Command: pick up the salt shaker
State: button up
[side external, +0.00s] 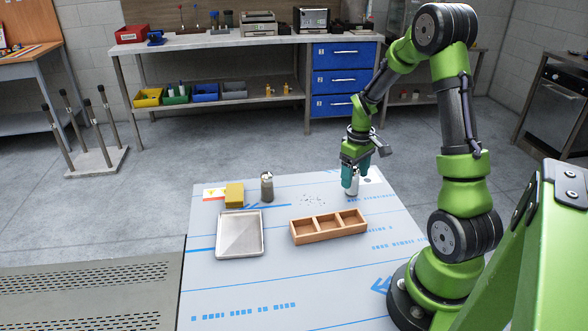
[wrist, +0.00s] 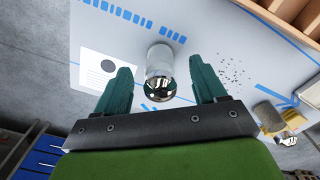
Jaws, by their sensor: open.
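The salt shaker (side external: 352,188), pale with a chrome cap, stands at the right rear of the work table, partly hidden by my gripper (side external: 355,180) in the side view. In the wrist view the salt shaker (wrist: 159,62) shows its pale body and shiny cap between the two teal fingers of my gripper (wrist: 160,66). The gripper is open, with a visible gap on each side of the shaker. A second shaker (side external: 267,187), darker grey with a metal cap, stands farther left; its cap shows at the right of the wrist view (wrist: 287,136).
A yellow sponge-like block (side external: 234,195) and a square metal tray (side external: 227,250) are at left on the table (side external: 300,285). A wooden three-compartment box (side external: 318,237) lies in front of the gripper. Small dark specks (side external: 312,201) are scattered mid-table. The table front is clear.

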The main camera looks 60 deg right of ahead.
jog(key=shift+f, duration=0.6)
jog(key=c, duration=1.2)
jog(key=shift+r, duration=0.15)
